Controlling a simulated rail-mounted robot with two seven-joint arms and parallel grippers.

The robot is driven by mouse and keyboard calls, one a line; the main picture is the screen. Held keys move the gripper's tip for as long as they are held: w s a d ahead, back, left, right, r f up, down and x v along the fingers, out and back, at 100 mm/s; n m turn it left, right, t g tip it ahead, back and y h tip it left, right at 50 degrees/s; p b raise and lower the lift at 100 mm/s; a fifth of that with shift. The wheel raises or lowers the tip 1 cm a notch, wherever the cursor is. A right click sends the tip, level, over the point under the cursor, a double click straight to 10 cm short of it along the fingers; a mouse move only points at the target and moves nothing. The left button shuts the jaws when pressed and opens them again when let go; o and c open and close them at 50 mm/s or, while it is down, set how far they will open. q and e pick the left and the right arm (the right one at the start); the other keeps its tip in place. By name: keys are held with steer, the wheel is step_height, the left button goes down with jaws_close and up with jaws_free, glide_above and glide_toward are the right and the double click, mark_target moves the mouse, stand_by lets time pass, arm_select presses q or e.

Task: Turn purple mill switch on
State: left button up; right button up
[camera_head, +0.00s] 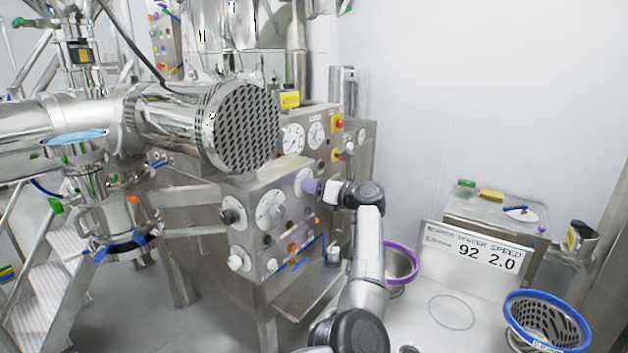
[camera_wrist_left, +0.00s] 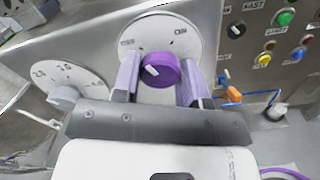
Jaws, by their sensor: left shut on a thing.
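The purple mill switch (camera_wrist_left: 160,70) is a round knob with a white pointer mark, on a white dial plate (camera_wrist_left: 160,32) on the steel panel. The mark lies on the knob's left half, tilted toward the upper left. Small labels stand left and right above the knob; the right one looks like ON. My left gripper (camera_wrist_left: 158,84) is shut on the knob, with a purple-grey finger on either side. In the head view my left gripper (camera_head: 313,187) meets the panel at the purple knob, and the knob is mostly hidden there. My right gripper is not in view.
Another dial with a grey knob (camera_wrist_left: 64,97) is to the left in the wrist view; coloured buttons (camera_wrist_left: 285,18) are to the right. In the head view a large steel cylinder (camera_head: 240,125) hangs over the panel. A purple-rimmed bowl (camera_head: 402,262) stands behind my arm.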

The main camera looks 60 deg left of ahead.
arm_select(q)
steer(key=m+p, duration=1)
steer(key=m, duration=0.3)
steer(key=shift+r, duration=0.1)
stand_by(0.3)
steer(key=o, duration=0.9)
steer(key=shift+o, duration=0.2)
